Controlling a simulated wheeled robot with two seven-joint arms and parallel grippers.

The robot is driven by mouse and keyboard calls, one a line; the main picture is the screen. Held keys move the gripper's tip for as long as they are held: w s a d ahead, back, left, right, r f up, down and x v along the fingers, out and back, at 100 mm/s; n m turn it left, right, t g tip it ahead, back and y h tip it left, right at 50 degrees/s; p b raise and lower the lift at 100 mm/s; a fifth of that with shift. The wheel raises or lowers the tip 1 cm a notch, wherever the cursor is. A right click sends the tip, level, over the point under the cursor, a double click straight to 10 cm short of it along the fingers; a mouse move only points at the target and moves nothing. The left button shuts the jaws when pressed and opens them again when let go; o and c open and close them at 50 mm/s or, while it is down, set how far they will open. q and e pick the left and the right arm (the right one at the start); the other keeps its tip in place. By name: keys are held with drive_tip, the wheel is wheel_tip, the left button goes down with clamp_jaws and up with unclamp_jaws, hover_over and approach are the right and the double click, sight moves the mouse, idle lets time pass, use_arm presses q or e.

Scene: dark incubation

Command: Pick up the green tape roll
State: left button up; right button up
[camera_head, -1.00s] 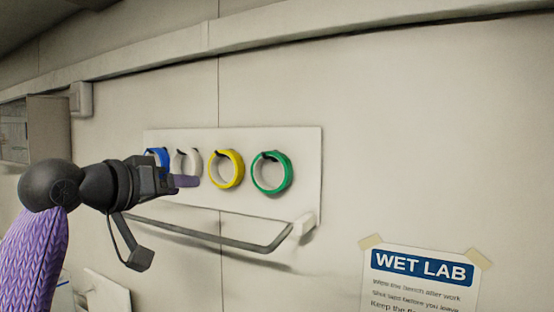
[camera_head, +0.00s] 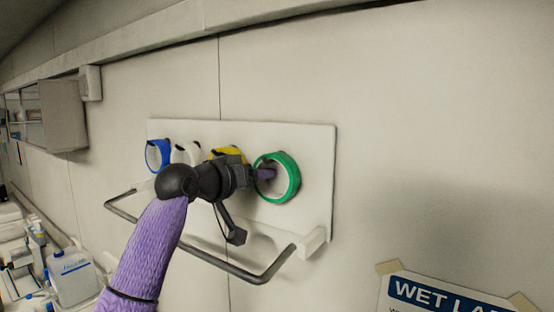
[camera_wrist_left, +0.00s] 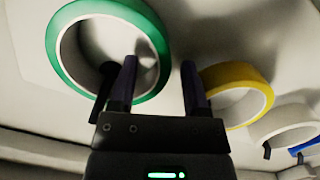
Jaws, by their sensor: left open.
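The green tape roll (camera_head: 293,178) hangs at the right end of a row of rolls on a white wall board (camera_head: 318,160). In the left wrist view the green roll (camera_wrist_left: 150,30) fills the upper left. My left gripper (camera_head: 268,174) is open at the roll. In the left wrist view its fingers (camera_wrist_left: 158,82) are apart, one overlapping the roll's opening and the other to the right of its rim, with the near wall of the ring between them. I cannot tell whether either finger touches the roll.
Beside it hang a yellow roll (camera_head: 230,151), a white roll (camera_head: 184,151) and a blue roll (camera_head: 151,158). A grey rail (camera_head: 225,266) juts out below the board. A bench with bottles (camera_head: 72,276) is at lower left. The wall to the right is bare above a sign (camera_head: 440,295).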

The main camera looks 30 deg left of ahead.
use_arm(q)
drive_tip(key=shift+w, duration=0.2)
drive_tip(key=shift+s+f, duration=0.1)
drive_tip(key=shift+s, duration=0.15)
drive_tip(key=shift+c, duration=0.3)
drive_tip(key=shift+w, duration=0.15)
drive_tip(key=c, duration=0.7)
clamp_jaws()
